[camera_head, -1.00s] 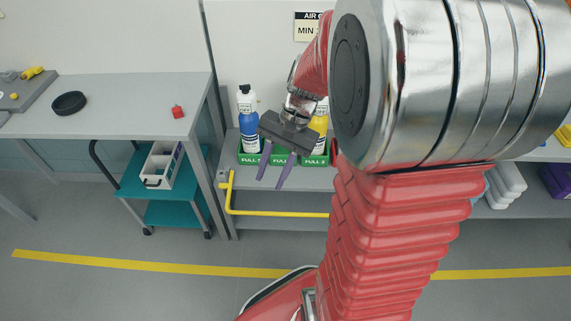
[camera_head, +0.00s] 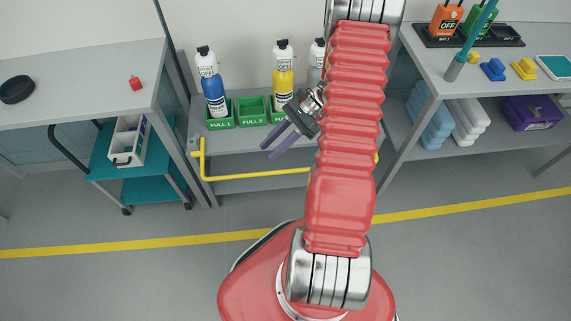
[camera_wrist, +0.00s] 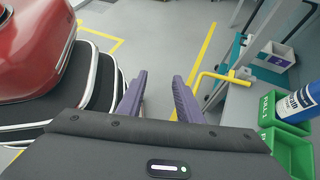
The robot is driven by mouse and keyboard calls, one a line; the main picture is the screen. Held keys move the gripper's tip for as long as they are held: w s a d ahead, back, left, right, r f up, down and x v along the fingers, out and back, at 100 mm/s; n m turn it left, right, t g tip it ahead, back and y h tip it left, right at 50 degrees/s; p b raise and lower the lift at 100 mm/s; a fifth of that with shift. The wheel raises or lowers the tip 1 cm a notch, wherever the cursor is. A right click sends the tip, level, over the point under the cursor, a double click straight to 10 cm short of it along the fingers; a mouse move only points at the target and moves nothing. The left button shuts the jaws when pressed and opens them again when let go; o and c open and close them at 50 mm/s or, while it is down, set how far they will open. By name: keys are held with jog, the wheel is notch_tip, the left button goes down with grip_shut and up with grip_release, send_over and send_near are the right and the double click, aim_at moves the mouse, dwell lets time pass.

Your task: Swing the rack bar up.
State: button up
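The yellow rack bar (camera_head: 255,174) runs low across the front of the bottle rack. Its left end bends up to a pivot on the rack's left post; part of it is hidden behind my arm, and a yellow tip shows at the right. The bar also appears at the right of the wrist view (camera_wrist: 213,77), beyond the right finger. My gripper (camera_head: 267,152) is in front of the rack, above the bar in the picture and apart from it as far as I can see. Its purple fingers (camera_wrist: 160,80) are spread with nothing between them.
A teal cart (camera_head: 140,182) and grey bench (camera_head: 75,85) are at left. A bench with orange and green items (camera_head: 480,75) is at right. Floor in front is clear.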

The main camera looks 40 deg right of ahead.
jog(key=s+d+f+m+t+h, duration=0.2)
jog(key=f+m+t, duration=0.4)
jog(key=f+m, duration=0.3)
jog(key=s+d+f+m+t+h, duration=0.2)
jog(key=s+d+f+m+t, duration=0.2)
jog(key=f+m, duration=0.5)
jog(key=s+d+f+m+t+h, duration=0.2)
jog(key=d+f+m+t, duration=0.3)
jog(key=f+m+t, duration=0.4)
jog(key=shift+s+f+h, duration=0.4)
jog(key=shift+f, duration=0.1)
jog(key=shift+d, duration=0.1)
jog(key=x, duration=1.3)
jog(key=shift+w, duration=0.35)
jog(key=shift+r, duration=0.1)
jog(key=shift+c, duration=0.4)
grip_shut()
